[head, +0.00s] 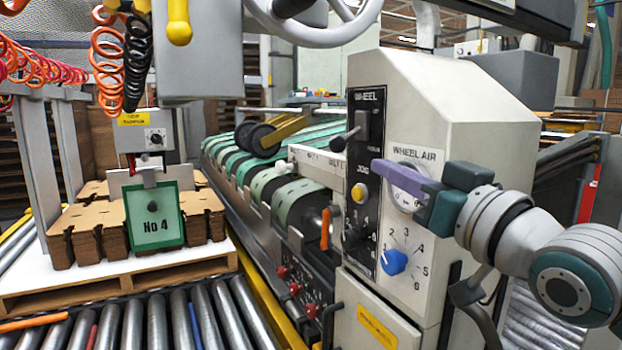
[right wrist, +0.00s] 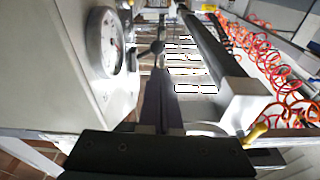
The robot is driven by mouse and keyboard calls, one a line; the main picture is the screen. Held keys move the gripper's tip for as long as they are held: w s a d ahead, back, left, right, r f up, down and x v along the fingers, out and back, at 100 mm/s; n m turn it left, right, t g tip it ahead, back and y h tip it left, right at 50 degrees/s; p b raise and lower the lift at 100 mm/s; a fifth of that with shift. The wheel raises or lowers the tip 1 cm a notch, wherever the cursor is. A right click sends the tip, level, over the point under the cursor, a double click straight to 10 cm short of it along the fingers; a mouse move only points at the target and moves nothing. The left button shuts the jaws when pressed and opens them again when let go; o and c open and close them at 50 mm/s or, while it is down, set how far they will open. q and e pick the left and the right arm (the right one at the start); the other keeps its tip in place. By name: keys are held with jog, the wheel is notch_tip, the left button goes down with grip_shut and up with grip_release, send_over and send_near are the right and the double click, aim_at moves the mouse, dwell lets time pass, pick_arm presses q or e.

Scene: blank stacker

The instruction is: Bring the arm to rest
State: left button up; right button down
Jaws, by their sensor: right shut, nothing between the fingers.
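My right gripper (head: 382,169) comes in from the right in the head view, in front of the cream control panel (head: 455,110). Its purple fingers point left, are shut and hold nothing. They pass in front of the round wheel air gauge (head: 407,187) and hide part of it. In the right wrist view the shut fingers (right wrist: 161,92) point away from the camera, with the gauge (right wrist: 104,42) to their left. My left gripper is not in view.
The panel carries a blue knob (head: 395,262), a yellow button (head: 359,193) and a black lever (head: 357,131) close by. A conveyor with green belts (head: 290,195) runs behind. Cardboard blanks (head: 85,235) sit on a pallet at left. Orange coiled hoses (right wrist: 290,85) hang at right in the wrist view.

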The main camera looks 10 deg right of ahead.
jog(key=s+a+g+h+p, duration=0.25)
jog(key=s+g+p, duration=0.55)
jog(key=s+p, duration=0.7)
jog(key=s+d+r+m+g+h+p, duration=0.1)
jog(key=s+d+r+g+h+p, duration=0.2)
jog(key=s+p, duration=0.5)
jog(key=s+d+r+g+h+p, duration=0.1)
jog(key=s+d+r+g+p, duration=0.2)
jog(key=s, duration=0.8)
notch_tip(320, 180, up, 36)
jog(key=g+p, duration=0.1)
jog(key=p, duration=3.4)
jog(key=shift+a+r, duration=0.2)
jog(key=shift+a, duration=0.15)
jog(key=shift+f, duration=0.1)
